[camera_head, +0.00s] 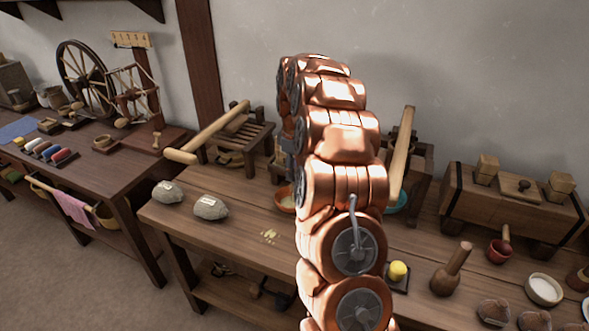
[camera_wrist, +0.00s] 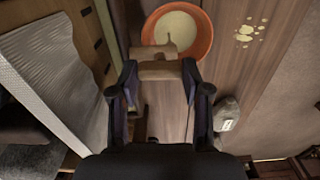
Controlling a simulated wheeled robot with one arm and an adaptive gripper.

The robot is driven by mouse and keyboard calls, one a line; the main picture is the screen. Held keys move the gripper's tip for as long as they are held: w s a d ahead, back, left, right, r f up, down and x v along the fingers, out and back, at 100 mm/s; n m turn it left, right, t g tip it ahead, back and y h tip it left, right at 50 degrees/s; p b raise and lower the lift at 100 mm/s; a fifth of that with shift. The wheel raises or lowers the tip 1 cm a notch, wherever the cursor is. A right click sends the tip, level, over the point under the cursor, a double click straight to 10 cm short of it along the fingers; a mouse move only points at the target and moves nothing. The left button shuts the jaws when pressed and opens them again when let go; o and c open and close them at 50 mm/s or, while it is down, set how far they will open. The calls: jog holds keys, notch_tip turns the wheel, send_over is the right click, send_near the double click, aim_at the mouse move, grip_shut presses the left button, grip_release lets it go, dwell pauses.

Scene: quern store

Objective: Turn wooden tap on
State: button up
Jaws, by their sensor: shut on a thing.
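In the wrist view my gripper (camera_wrist: 160,78) has its two dark fingers on either side of a pale wooden piece, which looks like the wooden tap (camera_wrist: 160,69). The fingers are shut on it. A second pale wooden part (camera_wrist: 157,53) shows just beyond, above the rim of an orange bowl (camera_wrist: 178,12). The bowl holds something cream-coloured. In the head view the bowl (camera_head: 285,199) stands on the bench behind my copper arm. My arm hides the tap and most of the gripper there. I cannot tell how far the tap is turned.
A pale ribbed slab (camera_wrist: 55,75) is close on the left in the wrist view. A long wooden handle (camera_head: 207,132) rises behind.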

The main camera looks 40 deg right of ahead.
dwell(0.4)
jog(key=o, duration=1.2)
jog(key=shift+c, duration=0.2)
notch_tip(320, 180, up, 12)
dwell(0.6)
